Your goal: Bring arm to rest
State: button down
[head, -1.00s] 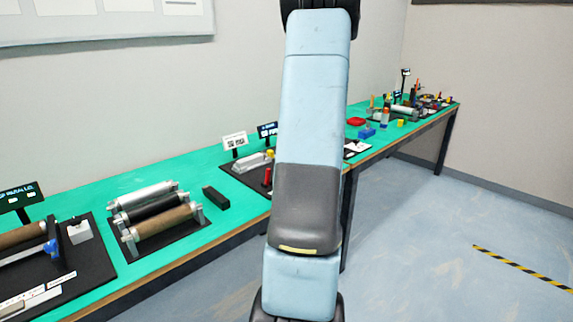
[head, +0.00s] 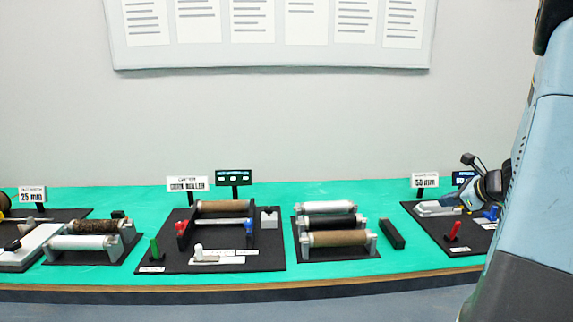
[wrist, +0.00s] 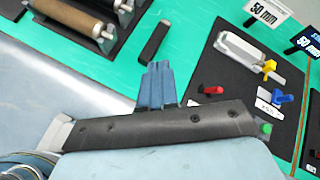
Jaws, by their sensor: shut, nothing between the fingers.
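My gripper (wrist: 158,68) shows in the wrist view, its two blue fingers closed together and nothing held between them. It hangs over the green bench (wrist: 112,62), beside a small black bar (wrist: 154,42) and the dark board (wrist: 248,85) with the 50 mm sign. In the head view my blue arm link fills the right edge. A dark jointed part shows just left of that link, over the 50 mm station; I cannot clearly make out the fingers there.
A roller rack (head: 332,222) with the black bar (head: 392,234) beside it stands mid-bench in the head view. A red lever (head: 454,231) stands on the 50 mm board. The floor in front is bare.

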jog(key=s+a+r+n+g+y, duration=0.15)
jog(key=s+a+r+n, duration=0.25)
jog(key=a+n, duration=0.45)
jog(key=s+a+r+n+g, duration=0.25)
jog(key=s+a+n, duration=0.2)
jog(key=a, duration=0.65)
jog(key=s+a+r+n+h, duration=0.2)
jog(key=s+a+n, duration=0.1)
jog(key=s+n, duration=0.4)
jog(key=s+a+r+n+h, duration=0.2)
jog(key=s+a+n, duration=0.2)
jog(key=s+n, duration=0.3)
jog(key=shift+s+a+r+n, duration=0.2)
jog(key=shift+s+n, duration=0.15)
jog(key=shift+n, duration=0.05)
jog(key=shift+h, duration=0.25)
